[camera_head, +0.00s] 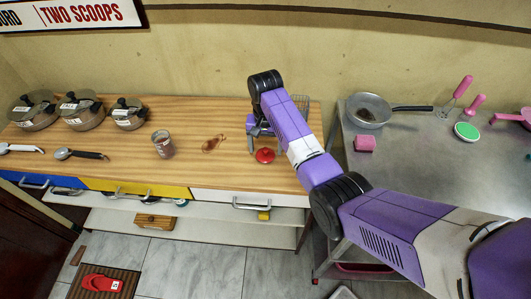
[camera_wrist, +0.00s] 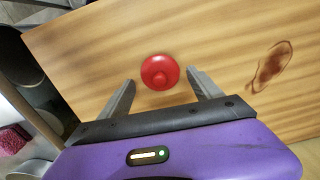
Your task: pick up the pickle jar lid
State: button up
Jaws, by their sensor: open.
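The pickle jar lid appears to be the round red lid with a raised knob (camera_head: 264,155), lying on the wooden counter near its right end. It also shows in the wrist view (camera_wrist: 159,72), just beyond and between my fingertips. My gripper (camera_wrist: 160,84) is open and empty, with one finger on each side of the lid's near edge. In the head view my gripper (camera_head: 266,137) is over the counter just behind the lid, partly hidden by my arm. A glass jar with reddish contents (camera_head: 163,144) stands on the counter to the left, apart from the lid.
A brown stain (camera_head: 213,143) marks the counter (camera_head: 225,115) left of the lid. Several pots (camera_head: 82,113) stand at the far left. A metal table (camera_head: 440,165) with a pan (camera_head: 368,110) and pink sponge (camera_head: 365,143) stands right.

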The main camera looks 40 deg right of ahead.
jog(key=shift+f, duration=0.85)
jog(key=shift+c, duration=0.2)
